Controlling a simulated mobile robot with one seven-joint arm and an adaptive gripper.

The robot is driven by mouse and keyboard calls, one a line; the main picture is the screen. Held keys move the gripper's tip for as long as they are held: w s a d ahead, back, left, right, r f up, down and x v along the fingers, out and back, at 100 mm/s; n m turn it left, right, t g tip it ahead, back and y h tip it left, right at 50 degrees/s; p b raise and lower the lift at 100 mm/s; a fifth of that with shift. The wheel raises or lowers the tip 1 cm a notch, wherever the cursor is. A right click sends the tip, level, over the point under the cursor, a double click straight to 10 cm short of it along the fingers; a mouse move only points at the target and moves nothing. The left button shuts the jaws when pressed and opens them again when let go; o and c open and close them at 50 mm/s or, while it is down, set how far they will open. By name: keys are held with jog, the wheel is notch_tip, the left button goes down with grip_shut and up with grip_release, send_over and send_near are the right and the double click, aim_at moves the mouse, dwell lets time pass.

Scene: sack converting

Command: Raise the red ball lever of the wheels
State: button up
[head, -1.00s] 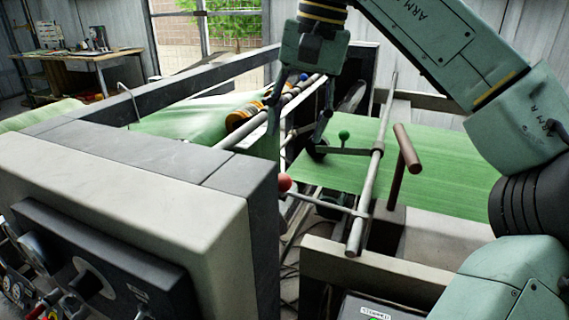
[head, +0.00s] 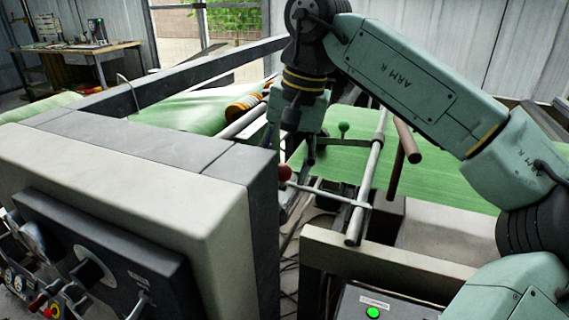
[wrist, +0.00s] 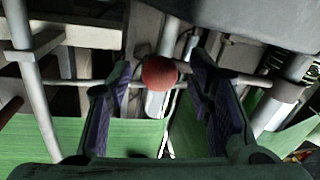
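The red ball (head: 284,172) is on the end of a thin lever rod (head: 325,193) beside the grey machine housing. The rod runs right to a pale sloping bar (head: 370,175). My gripper (head: 292,156) points down just above the ball in the head view, its fingers partly hidden by the wrist. In the wrist view my gripper (wrist: 161,68) is open, with the red ball (wrist: 159,73) showing between its two fingers and a gap on each side. No grip on the ball shows.
A green ball lever (head: 343,127) stands behind, near the green sheet (head: 430,165). A brown T-shaped handle (head: 405,140) rises right of the sloping bar. The grey machine housing (head: 215,165) is close on the left. A panel with a lit green button (head: 373,313) is at the front.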

grip_shut()
dwell(0.4)
